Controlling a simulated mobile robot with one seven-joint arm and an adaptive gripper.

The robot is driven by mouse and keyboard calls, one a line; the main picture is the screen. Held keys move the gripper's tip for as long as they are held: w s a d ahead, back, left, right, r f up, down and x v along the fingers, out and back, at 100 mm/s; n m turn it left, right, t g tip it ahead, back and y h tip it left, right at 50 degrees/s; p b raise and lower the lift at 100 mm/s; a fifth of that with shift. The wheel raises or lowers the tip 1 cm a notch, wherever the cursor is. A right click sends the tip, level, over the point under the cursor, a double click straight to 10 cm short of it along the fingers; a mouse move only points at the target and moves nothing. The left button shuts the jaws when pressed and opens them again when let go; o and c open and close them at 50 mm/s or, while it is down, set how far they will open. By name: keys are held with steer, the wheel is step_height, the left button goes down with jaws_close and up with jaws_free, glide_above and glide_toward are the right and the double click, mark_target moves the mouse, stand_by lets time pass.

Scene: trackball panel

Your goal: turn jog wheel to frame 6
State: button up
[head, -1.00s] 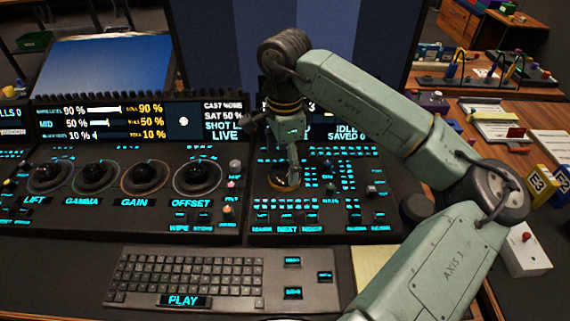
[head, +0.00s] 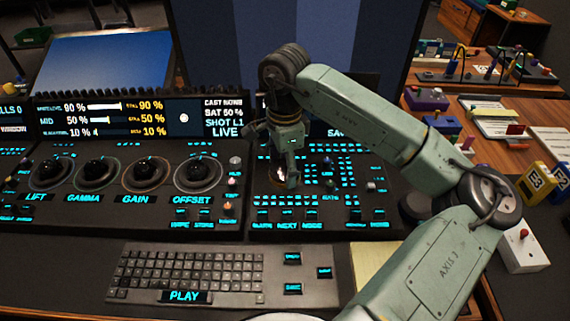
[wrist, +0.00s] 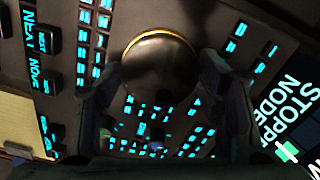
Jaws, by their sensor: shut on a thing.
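The jog wheel (wrist: 160,72) is a dark, glossy round knob with a gold ring at its far edge, in the upper middle of the wrist view. My gripper (wrist: 160,78) has one finger on each side of it and is shut on it. In the head view my gripper (head: 284,175) points down onto the right-hand panel, and its fingers hide most of the wheel. The display behind it (head: 335,133) is largely covered by my arm, and I cannot read a frame number.
Lit cyan buttons surround the wheel closely. Several trackball dials, such as the OFFSET dial (head: 198,173), lie to the left. A keyboard (head: 185,275) is in front. A yellow pad (head: 375,262) and a box with a red knob (head: 522,245) are at right.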

steer(key=c, duration=0.4)
steer(key=shift+f+b, duration=0.1)
steer(key=shift+b, duration=0.3)
steer(key=m+b, duration=0.3)
steer(key=shift+f, duration=0.2)
steer(key=m+b, duration=0.4)
steer(key=shift+r+m+b, duration=0.1)
steer(key=shift+m+b, duration=0.2)
steer(key=m+b, duration=0.3)
steer(key=m, duration=0.2)
steer(key=m+b, duration=0.2)
steer(key=m, duration=0.3)
steer(key=shift+r, duration=0.15)
